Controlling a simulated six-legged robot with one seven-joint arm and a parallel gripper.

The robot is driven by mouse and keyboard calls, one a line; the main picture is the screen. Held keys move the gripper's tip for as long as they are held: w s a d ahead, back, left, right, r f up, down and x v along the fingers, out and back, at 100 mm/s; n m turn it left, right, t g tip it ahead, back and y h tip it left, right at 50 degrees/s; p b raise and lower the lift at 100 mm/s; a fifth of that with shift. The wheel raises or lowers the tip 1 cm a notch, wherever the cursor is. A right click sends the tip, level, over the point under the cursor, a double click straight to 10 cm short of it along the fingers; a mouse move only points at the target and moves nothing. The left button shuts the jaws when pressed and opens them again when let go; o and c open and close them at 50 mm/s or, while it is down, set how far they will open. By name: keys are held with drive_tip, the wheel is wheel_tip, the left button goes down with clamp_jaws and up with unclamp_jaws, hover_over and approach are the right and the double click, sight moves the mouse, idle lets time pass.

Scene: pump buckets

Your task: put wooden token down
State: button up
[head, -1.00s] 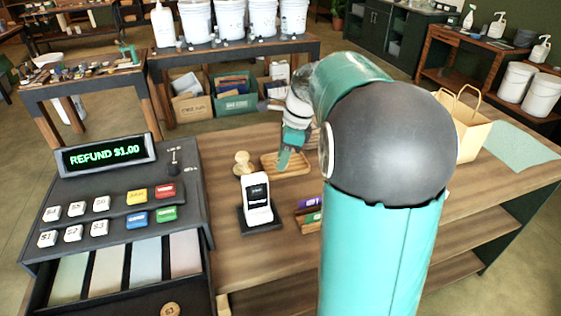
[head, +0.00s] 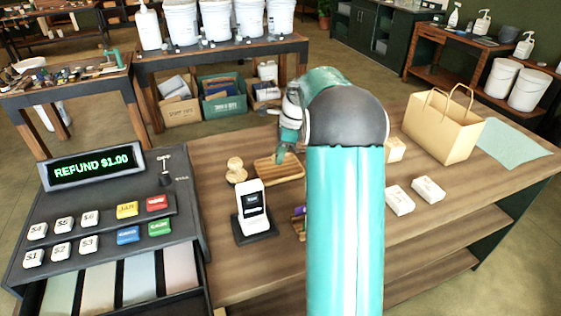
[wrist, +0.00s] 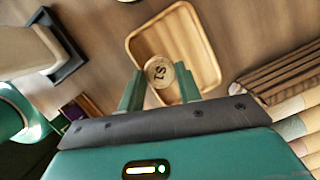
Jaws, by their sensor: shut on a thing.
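My gripper (wrist: 158,92) is shut on a round wooden token (wrist: 160,71) with dark lettering on its face. In the wrist view the token sits between the two teal fingertips, over the near part of a shallow wooden tray (wrist: 205,45). I cannot tell whether it touches the tray floor. In the head view my gripper (head: 281,155) is over the wooden tray (head: 292,175) on the counter, and the token is too small to make out. The tray looks empty otherwise.
A card reader (head: 252,205) and a wooden stamp (head: 236,170) stand left of the tray. The cash register (head: 110,215) has its drawer open. A paper bag (head: 440,125) and small white boxes (head: 399,200) stand to the right.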

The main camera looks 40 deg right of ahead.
sight(278, 170)
drive_tip(key=shift+w+d+f, duration=0.35)
drive_tip(key=shift+w+f, duration=0.05)
drive_tip(key=shift+f, duration=0.2)
drive_tip(key=shift+w+d+f, duration=0.3)
drive_tip(key=shift+w+f, duration=0.05)
drive_tip(key=shift+f, duration=0.25)
wheel_tip(278, 170, down, 2)
drive_tip(key=shift+w+d+f, duration=0.15)
drive_tip(key=shift+f, duration=0.45)
drive_tip(key=shift+f, duration=0.1)
drive_tip(key=o, duration=1)
drive_tip(key=shift+c, duration=0.2)
drive_tip(key=v, duration=1.2)
